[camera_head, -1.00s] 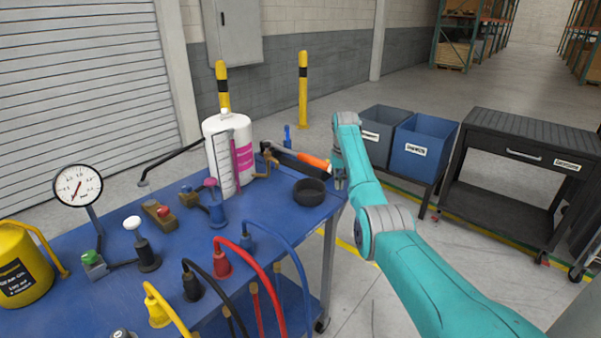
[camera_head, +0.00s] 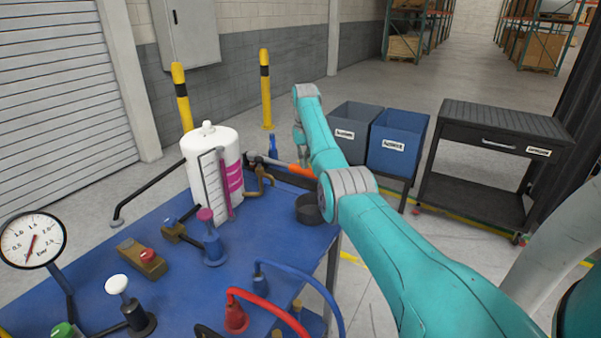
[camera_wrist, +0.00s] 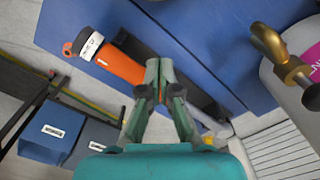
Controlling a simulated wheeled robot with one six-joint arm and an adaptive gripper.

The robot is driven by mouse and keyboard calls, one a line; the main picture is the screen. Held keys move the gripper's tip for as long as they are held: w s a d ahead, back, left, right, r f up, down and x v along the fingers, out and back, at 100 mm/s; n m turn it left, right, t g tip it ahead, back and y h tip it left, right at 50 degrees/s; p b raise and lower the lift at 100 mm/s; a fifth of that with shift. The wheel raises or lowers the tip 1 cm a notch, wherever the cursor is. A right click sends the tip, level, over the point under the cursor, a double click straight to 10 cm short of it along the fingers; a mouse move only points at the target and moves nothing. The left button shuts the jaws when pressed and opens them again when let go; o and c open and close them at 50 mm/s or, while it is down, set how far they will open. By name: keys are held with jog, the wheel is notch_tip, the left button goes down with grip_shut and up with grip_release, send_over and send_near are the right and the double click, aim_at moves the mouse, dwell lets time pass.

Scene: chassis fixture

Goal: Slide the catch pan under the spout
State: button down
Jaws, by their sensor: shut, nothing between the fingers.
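The catch pan (camera_head: 310,210) is a round black pan on the blue table near its right edge, partly hidden by my arm. The brass spout (camera_head: 264,176) sticks out from the white tank (camera_head: 210,165). The pan sits to the right of the spout and nearer the camera, not beneath it. My gripper (camera_head: 304,164) is behind the pan in the head view, by the orange handle. In the wrist view my gripper (camera_wrist: 160,68) is shut and empty over a black tray-like piece, with the brass spout (camera_wrist: 283,62) to the right. I cannot make out the pan there.
An orange tool (camera_wrist: 120,66) lies along the table edge (camera_wrist: 75,25). A blue valve (camera_head: 212,243) and hoses stand left and in front of the pan. Grey (camera_head: 350,130) and blue (camera_head: 398,143) bins and a black cart (camera_head: 492,135) stand to the right.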

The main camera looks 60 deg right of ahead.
aim_at(312, 209)
notch_tip(312, 209, down, 9)
jog(key=shift+f, duration=0.15)
jog(key=shift+s+a, duration=1.35)
jog(key=shift+s, duration=0.15)
